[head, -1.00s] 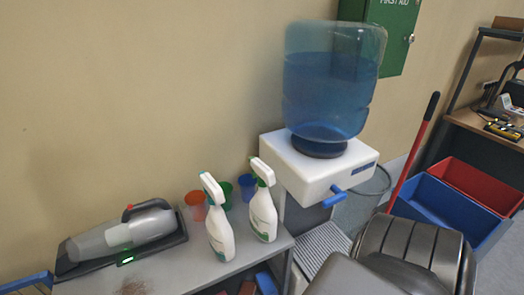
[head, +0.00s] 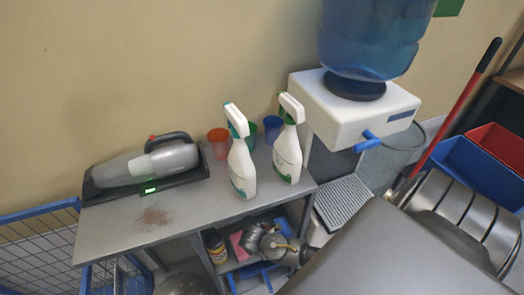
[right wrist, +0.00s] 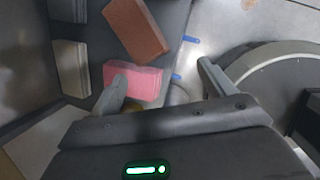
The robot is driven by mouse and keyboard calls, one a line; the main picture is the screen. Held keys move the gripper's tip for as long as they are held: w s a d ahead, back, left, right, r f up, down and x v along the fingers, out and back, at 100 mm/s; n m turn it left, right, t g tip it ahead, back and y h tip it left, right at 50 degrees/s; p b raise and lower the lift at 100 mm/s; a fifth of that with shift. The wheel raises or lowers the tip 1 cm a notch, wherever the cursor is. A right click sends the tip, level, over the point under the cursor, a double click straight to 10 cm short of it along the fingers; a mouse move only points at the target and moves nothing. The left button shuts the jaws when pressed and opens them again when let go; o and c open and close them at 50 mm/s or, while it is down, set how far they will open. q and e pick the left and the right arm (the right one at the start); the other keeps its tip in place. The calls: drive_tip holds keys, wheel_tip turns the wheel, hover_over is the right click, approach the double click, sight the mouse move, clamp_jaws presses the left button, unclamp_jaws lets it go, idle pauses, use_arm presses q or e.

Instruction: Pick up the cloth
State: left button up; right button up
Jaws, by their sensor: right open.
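I cannot make out for certain which thing is the cloth. A pink, flat, block-like piece (head: 237,245), either a folded cloth or a sponge, sits on the shelf under the grey table. It also shows in the right wrist view (right wrist: 134,81), close to the left fingertip and partly behind it. My right gripper (right wrist: 163,84) is open with nothing held between its fingers. In the head view it shows at the shelf opening (head: 268,243), right of the pink piece. My left gripper is not in view.
A brown block (right wrist: 136,28) lies beside the pink piece. Two spray bottles (head: 242,165) (head: 288,150), cups (head: 218,140) and a handheld vacuum (head: 150,163) stand on the grey table (head: 110,225). A water dispenser (head: 350,110) stands at right, a blue wire basket (head: 35,245) at left.

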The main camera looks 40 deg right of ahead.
drive_tip(key=w+n, duration=0.1)
drive_tip(key=d+r+n, duration=0.1)
drive_tip(key=w+n+h, duration=0.1)
drive_tip(key=shift+w+d+r, duration=0.3)
drive_tip(key=shift+r, duration=0.1)
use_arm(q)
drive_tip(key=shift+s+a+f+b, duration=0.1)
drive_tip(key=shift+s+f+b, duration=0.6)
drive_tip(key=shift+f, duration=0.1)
use_arm(e)
drive_tip(key=shift+n, duration=0.5)
drive_tip(key=shift+w+d+x, duration=0.15)
drive_tip(key=shift+x, duration=1.2)
drive_tip(key=shift+w+d+x, duration=0.15)
drive_tip(key=shift+x, duration=1.2)
drive_tip(key=b+x, duration=0.1)
drive_tip(key=x, duration=0.3)
drive_tip(key=shift+w+d+f, duration=0.15)
drive_tip(key=shift+f, duration=0.25)
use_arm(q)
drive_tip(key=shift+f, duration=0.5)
use_arm(e)
drive_tip(key=c, duration=1.2)
drive_tip(key=shift+o, duration=0.2)
